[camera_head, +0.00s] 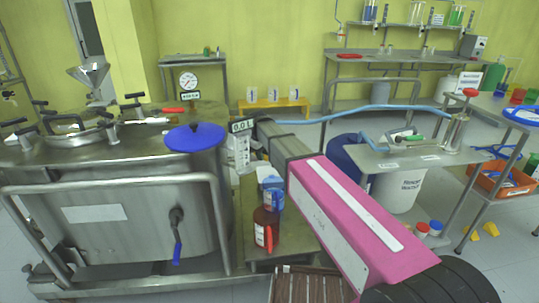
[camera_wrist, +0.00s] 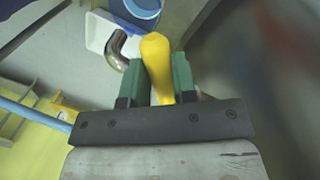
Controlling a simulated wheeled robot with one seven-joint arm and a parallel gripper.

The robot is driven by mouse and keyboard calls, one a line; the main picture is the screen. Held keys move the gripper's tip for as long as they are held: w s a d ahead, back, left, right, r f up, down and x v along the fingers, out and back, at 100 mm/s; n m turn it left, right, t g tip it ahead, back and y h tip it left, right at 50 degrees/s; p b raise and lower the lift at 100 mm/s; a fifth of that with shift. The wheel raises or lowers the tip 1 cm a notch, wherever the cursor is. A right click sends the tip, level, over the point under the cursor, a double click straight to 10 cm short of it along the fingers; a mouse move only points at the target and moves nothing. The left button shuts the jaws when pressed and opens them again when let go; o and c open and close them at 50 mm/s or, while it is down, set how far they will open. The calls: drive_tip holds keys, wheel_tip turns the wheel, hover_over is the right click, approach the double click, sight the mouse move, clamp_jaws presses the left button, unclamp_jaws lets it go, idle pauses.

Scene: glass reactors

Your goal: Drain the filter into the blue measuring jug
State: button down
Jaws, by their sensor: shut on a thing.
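My gripper (camera_wrist: 156,66) has green fingers shut on a yellow lever handle (camera_wrist: 156,46) in the wrist view. A bent metal spout (camera_wrist: 117,48) is just left of the handle. A round blue rim, seemingly the blue measuring jug (camera_wrist: 145,16), shows beyond the spout, beside a white rectangular thing (camera_wrist: 99,32). I cannot tell whether the spout points into the jug, and no flow is visible. In the head view, my fingers are hidden beyond my arm, near a display reading 0.0 L (camera_head: 241,126). The filter's outline is unclear.
A large steel vessel (camera_head: 100,238) with a railing fills the left. A blue lid (camera_head: 195,137) tops the steel body near my arm. A brown bottle (camera_head: 266,232) and a blue container (camera_head: 273,198) stand left of my arm. A blue hose (camera_head: 345,115) runs behind it.

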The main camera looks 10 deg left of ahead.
idle(0.4)
drive_tip(key=c, duration=0.9)
unclamp_jaws()
drive_tip(key=shift+d, duration=0.1)
